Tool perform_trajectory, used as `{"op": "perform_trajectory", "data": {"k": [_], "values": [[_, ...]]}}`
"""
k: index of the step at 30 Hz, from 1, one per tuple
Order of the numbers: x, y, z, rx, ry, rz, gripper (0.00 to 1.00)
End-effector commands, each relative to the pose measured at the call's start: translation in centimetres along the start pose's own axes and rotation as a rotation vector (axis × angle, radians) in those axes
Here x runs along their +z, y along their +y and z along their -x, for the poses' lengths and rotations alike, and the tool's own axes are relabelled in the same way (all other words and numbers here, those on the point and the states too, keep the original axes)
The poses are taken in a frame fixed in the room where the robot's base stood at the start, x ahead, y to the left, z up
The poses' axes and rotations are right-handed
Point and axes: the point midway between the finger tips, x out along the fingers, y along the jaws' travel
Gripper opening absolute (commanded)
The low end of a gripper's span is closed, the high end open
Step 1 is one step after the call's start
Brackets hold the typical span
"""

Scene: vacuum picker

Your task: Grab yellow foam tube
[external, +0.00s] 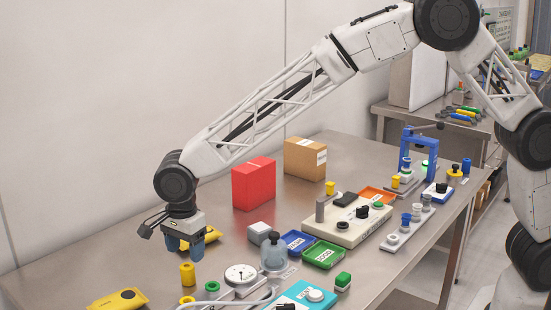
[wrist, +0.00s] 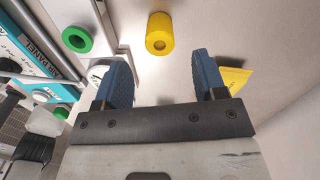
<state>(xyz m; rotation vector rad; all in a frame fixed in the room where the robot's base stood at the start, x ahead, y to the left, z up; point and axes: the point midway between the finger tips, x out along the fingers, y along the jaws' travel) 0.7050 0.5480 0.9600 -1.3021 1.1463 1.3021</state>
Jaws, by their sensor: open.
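A yellow foam tube (external: 188,274) stands upright near the front left of the metal table. The tube is apart from both fingers.
A flat yellow object (external: 210,236) lies close behind my gripper. A yellow case (external: 118,300) is at the front left. A red block (external: 254,184) is farther back.

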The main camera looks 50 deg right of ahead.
Motion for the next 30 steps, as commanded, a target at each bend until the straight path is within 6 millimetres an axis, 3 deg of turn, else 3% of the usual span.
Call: {"op": "perform_trajectory", "data": {"k": [17, 30], "values": [[0.0, 0.0, -1.4, 0.001, 0.001, 0.000, 0.65], [0.0, 0.0, -5.7, 0.001, 0.001, 0.000, 0.65]]}}
